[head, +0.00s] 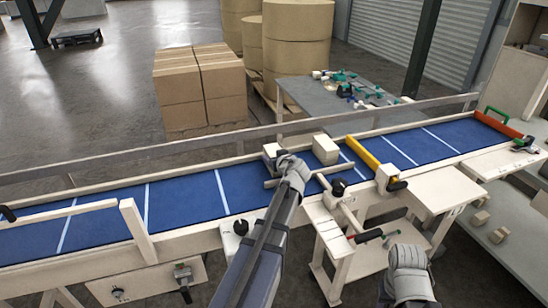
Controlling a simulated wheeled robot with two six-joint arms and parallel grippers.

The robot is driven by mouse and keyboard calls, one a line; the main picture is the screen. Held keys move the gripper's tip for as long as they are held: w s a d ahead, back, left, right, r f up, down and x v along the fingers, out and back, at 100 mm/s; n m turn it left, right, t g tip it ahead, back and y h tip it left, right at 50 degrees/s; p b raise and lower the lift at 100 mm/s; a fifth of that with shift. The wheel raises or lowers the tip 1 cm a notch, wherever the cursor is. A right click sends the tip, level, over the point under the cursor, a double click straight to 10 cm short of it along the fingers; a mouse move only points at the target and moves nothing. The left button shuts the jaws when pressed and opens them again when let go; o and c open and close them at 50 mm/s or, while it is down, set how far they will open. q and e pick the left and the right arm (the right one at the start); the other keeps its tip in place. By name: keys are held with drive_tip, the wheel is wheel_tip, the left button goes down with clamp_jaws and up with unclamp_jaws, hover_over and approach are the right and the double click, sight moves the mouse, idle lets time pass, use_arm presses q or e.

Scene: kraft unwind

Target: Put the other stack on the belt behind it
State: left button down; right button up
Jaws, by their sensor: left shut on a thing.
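A cream block-like stack (325,149) stands on the blue belt (190,195), towards its far side. My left gripper (281,160) is over the belt just left of that stack, shut on a second pale stack (270,151). The gripper hides much of this held stack, and I cannot tell whether it touches the belt. My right gripper (408,270) is low at the right, in front of the belt and away from both stacks. Its fingers are not clear enough to tell open from shut.
A yellow bar (363,152) crosses the belt right of the stacks. A low rail (130,153) runs along the far side. A cream side table (450,190) stands at the near side. The belt is mostly clear at left. Cartons (200,85) stand behind.

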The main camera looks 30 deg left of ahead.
use_arm(q)
drive_tip(key=shift+f, duration=0.1)
unclamp_jaws()
drive_tip(key=p+v, duration=0.2)
drive_tip(key=v, duration=0.5)
drive_tip(key=shift+s+p, duration=0.1)
drive_tip(key=shift+p, duration=0.3)
drive_tip(key=shift+s+d, duration=0.15)
drive_tip(key=shift+d, duration=0.1)
